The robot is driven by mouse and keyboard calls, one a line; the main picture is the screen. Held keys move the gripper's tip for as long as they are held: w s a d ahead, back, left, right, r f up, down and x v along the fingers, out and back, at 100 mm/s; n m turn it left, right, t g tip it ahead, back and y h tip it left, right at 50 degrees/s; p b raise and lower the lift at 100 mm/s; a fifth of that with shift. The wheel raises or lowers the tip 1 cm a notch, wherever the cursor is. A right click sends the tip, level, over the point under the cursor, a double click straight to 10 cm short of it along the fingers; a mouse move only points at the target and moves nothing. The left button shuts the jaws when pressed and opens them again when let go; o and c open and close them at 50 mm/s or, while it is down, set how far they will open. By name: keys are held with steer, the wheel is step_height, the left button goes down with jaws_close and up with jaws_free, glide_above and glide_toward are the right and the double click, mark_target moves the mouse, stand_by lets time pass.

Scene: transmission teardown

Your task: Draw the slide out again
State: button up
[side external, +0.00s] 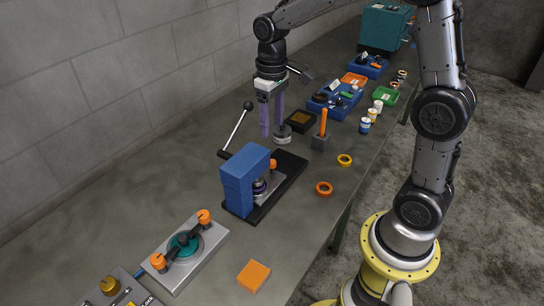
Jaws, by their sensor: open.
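A blue press frame (246,181) stands on a dark base plate (287,174), with a lever (238,128) rising behind it. Under the frame sits a silver and dark round part (260,187). An orange knob (273,164) shows just behind that part and looks like the slide's handle. The slide itself is mostly hidden by the frame, so I cannot tell how far in it is. My gripper (273,130) points down with its purple fingers apart, beyond the press. A grey round part (283,138) shows close by the fingertips; I cannot tell whether they touch.
A grey block with an upright orange handle (323,122) and a dark tray (300,121) stand near my gripper. Orange (324,188) and yellow (344,160) rings lie right of the press. A fixture plate (185,250) and an orange block (253,276) lie in front.

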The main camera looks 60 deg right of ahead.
mark_target(272, 161)
step_height(272, 161, down, 11)
steer(key=shift+f, duration=0.2)
stand_by(0.3)
jaws_close()
steer(key=shift+r, duration=0.1)
stand_by(1.2)
